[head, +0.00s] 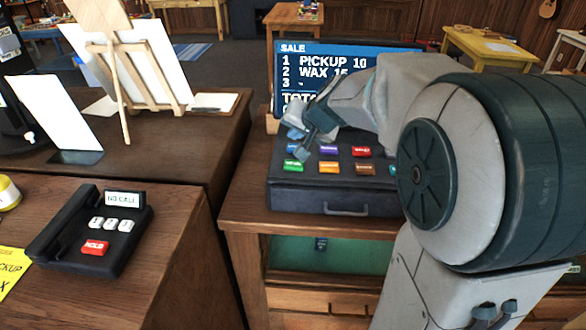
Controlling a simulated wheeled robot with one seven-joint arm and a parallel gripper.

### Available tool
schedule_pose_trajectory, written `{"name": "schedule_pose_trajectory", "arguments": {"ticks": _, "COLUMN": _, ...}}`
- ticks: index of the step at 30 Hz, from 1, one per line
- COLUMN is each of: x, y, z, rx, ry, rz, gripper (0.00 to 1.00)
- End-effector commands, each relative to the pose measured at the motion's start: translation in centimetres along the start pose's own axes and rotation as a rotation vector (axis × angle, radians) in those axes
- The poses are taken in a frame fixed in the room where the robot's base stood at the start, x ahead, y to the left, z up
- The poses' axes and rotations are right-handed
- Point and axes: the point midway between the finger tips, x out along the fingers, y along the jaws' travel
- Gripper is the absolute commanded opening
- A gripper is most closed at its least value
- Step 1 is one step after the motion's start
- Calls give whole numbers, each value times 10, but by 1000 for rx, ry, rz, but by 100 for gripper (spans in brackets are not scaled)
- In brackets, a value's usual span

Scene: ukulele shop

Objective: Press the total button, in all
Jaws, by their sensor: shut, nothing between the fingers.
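The sale register is a dark box (310,195) on a wooden counter, with rows of coloured buttons on its sloped top. Blue, purple (329,150) and red (361,151) keys show in one row. Green (293,165), orange (329,167) and brown (365,169) keys show in the row nearer me. Their labels are too small to read, so I cannot tell which is total. The blue screen (330,62) behind lists PICKUP 10, WAX 15 and a blank third line. My gripper (304,150) is shut and empty over the register's left side, near the blue and green keys. My arm hides the register's right part.
A black telephone (95,235) with a red HOLD key sits on the left counter, beside a yellow note (12,270). An easel (135,75) with white boards stands behind it. A gap separates the two counters.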

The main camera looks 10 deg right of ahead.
Motion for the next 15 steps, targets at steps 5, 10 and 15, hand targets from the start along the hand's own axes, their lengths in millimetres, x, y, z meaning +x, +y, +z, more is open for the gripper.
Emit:
{"name": "schedule_pose_trajectory", "arguments": {"ticks": 5, "x": 24, "y": 18, "z": 18, "rx": 2, "ry": -2, "rz": 1, "gripper": 0}}
{"name": "schedule_pose_trajectory", "arguments": {"ticks": 10, "x": 36, "y": 26, "z": 26, "rx": 0, "ry": -1, "rz": 0, "gripper": 0}}
{"name": "schedule_pose_trajectory", "arguments": {"ticks": 15, "x": 40, "y": 30, "z": 30, "rx": 1, "ry": 0, "rz": 0, "gripper": 0}}
